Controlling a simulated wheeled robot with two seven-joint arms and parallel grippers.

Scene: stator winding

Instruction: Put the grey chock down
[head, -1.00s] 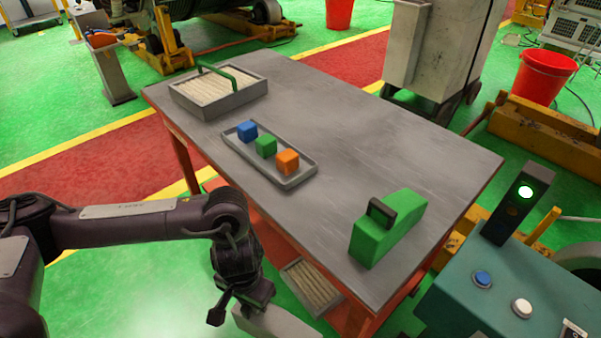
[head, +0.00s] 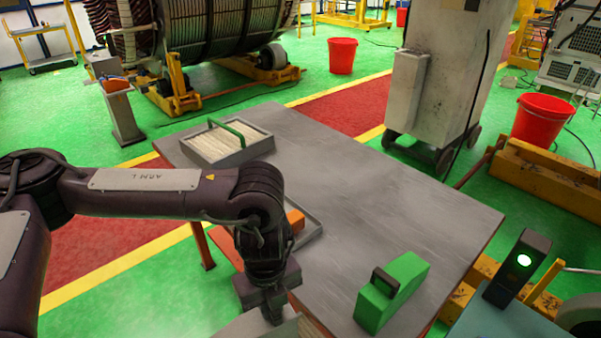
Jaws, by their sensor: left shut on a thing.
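My left gripper (head: 273,312) comes in from the left and points down near the table's near-left edge. It is shut on the grey chock (head: 245,324), which shows only in part at the bottom edge of the head view. The chock's lower part is cut off by the frame, and the gripper covers some of its top. A green chock (head: 394,291) with a dark handle stands on the grey table (head: 360,200) at the near right. My right gripper is not in view.
A tray of pale rods with a green handle (head: 228,146) stands at the table's far left. A shallow tray (head: 309,232) with an orange cube (head: 295,220) is partly hidden behind my left arm. The table's middle and right are clear.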

